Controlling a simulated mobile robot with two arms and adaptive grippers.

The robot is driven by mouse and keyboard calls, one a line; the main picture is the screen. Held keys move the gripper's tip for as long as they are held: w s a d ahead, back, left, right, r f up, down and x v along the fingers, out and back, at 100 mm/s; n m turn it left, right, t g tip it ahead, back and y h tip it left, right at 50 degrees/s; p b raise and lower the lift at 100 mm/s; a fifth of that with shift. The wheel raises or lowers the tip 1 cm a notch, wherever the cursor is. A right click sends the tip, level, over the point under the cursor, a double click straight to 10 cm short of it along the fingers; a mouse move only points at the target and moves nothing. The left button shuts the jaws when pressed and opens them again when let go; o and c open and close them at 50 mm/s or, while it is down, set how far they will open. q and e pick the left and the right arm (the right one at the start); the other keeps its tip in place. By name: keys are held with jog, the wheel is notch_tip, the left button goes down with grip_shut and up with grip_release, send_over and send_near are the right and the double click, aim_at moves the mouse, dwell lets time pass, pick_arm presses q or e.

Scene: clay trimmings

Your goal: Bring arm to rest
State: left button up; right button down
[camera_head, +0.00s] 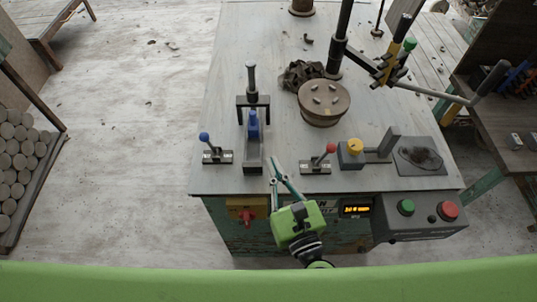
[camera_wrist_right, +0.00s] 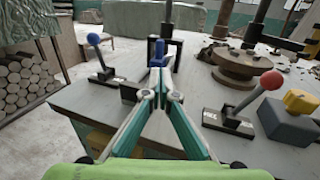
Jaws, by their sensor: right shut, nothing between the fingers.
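My right gripper (camera_head: 274,170) reaches up from the bottom of the head view, with its green body in front of the bench's front edge. Its fingertips show over the edge of the grey worktop (camera_head: 225,120), between the blue-knobbed lever and the red-knobbed lever. In the right wrist view the gripper (camera_wrist_right: 160,95) has its teal-edged fingers converged at the tips, with nothing held. Its height above the worktop is hard to judge. My left gripper is not in view.
Close by are the blue-knobbed lever (camera_head: 204,137), the red-knobbed lever (camera_head: 331,148), a blue-handled fixture (camera_head: 253,125) and a yellow-knobbed box (camera_head: 351,159). A round turntable (camera_head: 323,103) stands behind. A control box with green and red buttons (camera_head: 421,217) is at right. Floor at left is largely open.

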jog(key=shift+s+d, duration=0.25)
jog(key=shift+s, duration=0.35)
jog(key=n, duration=0.1)
jog(key=a+r+n+y, duration=0.1)
jog(key=n, duration=0.1)
jog(key=a+n+y, duration=0.1)
jog(key=n, duration=0.1)
jog(key=shift+s+r+g, duration=0.3)
jog(key=shift+r, duration=0.05)
jog(key=s+f+n+g+y, duration=0.1)
jog(key=s+f+n+g, duration=0.2)
jog(key=n, duration=0.7)
jog(key=s+f+n+g+y, duration=0.1)
jog(key=s+f+n+g, duration=0.2)
jog(key=n, duration=0.7)
jog(key=s+d+f+n+g+h, duration=0.3)
jog(key=d+f+n+g+h, duration=0.15)
jog(key=d, duration=0.55)
jog(key=s+d+f+n+g+h, duration=0.3)
jog(key=s+d+f+n+h, duration=0.15)
jog(key=d, duration=0.55)
notch_tip(320, 180, down, 26)
jog(key=s+f, duration=0.1)
jog(key=s, duration=0.1)
jog(key=s+d+f+g, duration=0.2)
jog(key=s+d+f, duration=0.1)
jog(key=s+f, duration=1.2)
jog(key=shift+s+n+h, duration=0.3)
jog(key=shift+s+n, duration=0.1)
jog(key=shift+s, duration=0.25)
